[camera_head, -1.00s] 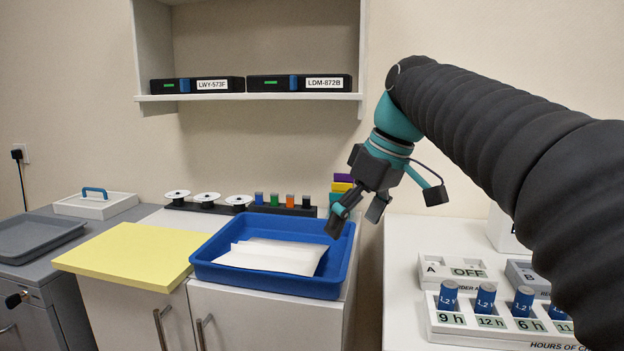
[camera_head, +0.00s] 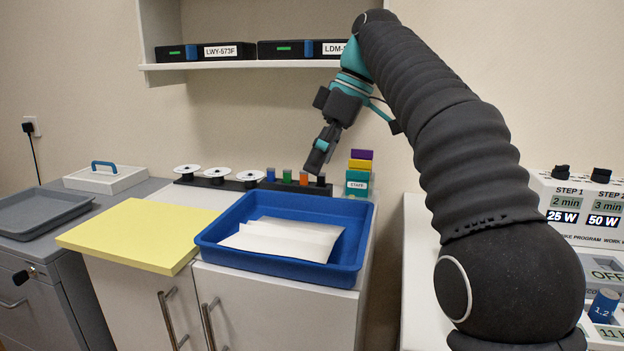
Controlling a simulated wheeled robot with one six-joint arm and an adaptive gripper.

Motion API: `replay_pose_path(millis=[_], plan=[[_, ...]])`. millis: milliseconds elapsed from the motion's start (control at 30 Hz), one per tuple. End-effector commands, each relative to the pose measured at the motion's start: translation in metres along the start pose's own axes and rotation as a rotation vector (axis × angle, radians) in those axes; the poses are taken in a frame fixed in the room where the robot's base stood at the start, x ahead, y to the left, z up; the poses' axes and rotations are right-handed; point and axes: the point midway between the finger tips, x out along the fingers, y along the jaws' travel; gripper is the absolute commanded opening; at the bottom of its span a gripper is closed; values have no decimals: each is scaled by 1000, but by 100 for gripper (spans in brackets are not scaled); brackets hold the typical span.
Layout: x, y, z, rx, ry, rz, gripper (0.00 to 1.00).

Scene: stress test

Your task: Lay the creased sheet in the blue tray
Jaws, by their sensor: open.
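The white creased sheet (camera_head: 282,240) lies inside the blue tray (camera_head: 310,272), on its floor, with a fold line across it. The tray stands on the white cabinet top near the middle of the view. My gripper (camera_head: 318,160) is above and behind the tray's back right part, clear of the sheet and empty. Its fingers point down and partly overlap each other in this view.
A yellow board (camera_head: 145,238) lies left of the tray. Behind are white spools (camera_head: 218,172), small coloured blocks and a stack of boxes (camera_head: 359,172). A shelf (camera_head: 240,64) hangs above. A grey tray (camera_head: 40,212) sits far left; control panels (camera_head: 585,215) stand right.

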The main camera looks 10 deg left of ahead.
Motion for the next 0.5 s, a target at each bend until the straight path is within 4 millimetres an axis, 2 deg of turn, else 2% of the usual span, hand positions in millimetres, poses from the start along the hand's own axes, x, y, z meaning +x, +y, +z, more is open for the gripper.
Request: replay_pose_path(millis=[167, 500], plan=[[20, 0, 2, 1, -1, -1, 100], [77, 1, 3, 4, -1, -1, 100]])
